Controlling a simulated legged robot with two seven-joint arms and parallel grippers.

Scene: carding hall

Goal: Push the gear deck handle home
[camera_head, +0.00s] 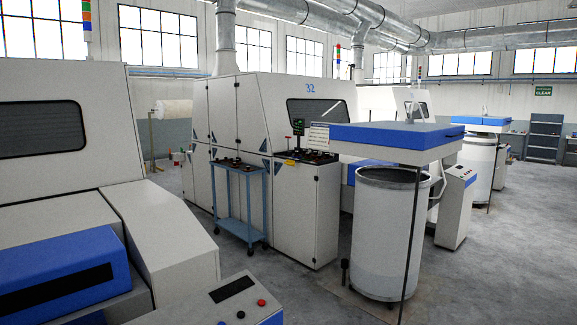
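The carding machine marked 32 (228,120) stands in the middle distance. A low cabinet (306,208) at its front has a deck (318,160) on top with small dark parts and a yellow tag (291,162). This may be the gear deck, but its handle is too small to make out, so I cannot tell its position. A small dark panel with green lights (298,127) stands above the deck. Neither of my grippers is in view.
A blue trolley (241,168) carrying small dark items stands in front of the machine, left of the cabinet. A large white can (385,240) under a blue-edged head (385,138) stands right of it. A control box (228,303) is nearest. Grey floor (290,285) between is clear.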

